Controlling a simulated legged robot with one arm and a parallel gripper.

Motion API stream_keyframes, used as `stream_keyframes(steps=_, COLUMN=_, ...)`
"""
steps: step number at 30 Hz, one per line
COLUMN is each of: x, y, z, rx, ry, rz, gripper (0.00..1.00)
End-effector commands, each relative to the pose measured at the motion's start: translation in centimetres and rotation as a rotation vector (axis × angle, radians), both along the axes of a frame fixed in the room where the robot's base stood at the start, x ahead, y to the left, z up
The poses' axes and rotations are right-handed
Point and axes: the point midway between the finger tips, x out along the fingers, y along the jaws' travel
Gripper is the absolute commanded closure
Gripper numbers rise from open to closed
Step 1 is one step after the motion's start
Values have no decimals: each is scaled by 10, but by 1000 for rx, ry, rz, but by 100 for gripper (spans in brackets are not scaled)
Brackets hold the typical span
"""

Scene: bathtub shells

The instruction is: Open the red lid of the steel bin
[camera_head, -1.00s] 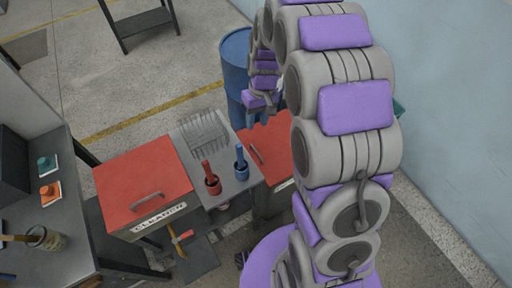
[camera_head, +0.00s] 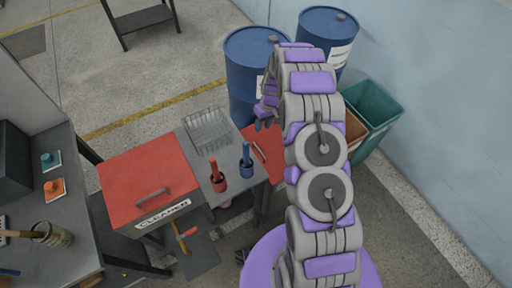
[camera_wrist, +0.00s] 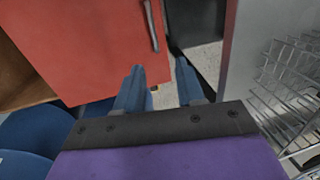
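A red lid (camera_head: 253,137) with a grey bar handle (camera_head: 259,151) lies to the right of the wire rack, partly hidden by my arm. In the wrist view this red lid (camera_wrist: 75,45) fills the upper left and looks closed, with its handle (camera_wrist: 152,25) near its right edge. My gripper (camera_wrist: 160,66) is open and empty; its blue fingers are apart, below the handle in that view and not touching it. In the head view my gripper (camera_head: 264,124) hangs by the lid's far end. A second red lid (camera_head: 150,180) covers the box labelled CLEANER at left.
A wire rack (camera_head: 209,130), a red bottle (camera_head: 216,174) and a blue bottle (camera_head: 246,160) stand on the grey top between the lids. Blue drums (camera_head: 243,75) and a green bin (camera_head: 380,105) stand behind and right. Open floor lies at the upper left.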

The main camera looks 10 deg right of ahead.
Motion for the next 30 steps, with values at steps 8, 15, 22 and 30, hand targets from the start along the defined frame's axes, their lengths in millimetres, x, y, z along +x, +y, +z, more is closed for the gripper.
stream_keyframes(steps=8, x=-5, y=8, z=-56, rx=1, ry=5, rz=-2, gripper=62)
stream_keyframes(steps=15, x=-8, y=25, z=-102, rx=-11, ry=3, rz=-1, gripper=62)
stream_keyframes(steps=22, x=-9, y=25, z=-137, rx=-1, ry=0, rz=-3, gripper=62)
stream_keyframes(steps=30, x=-10, y=25, z=-153, rx=2, ry=-1, rz=-4, gripper=62)
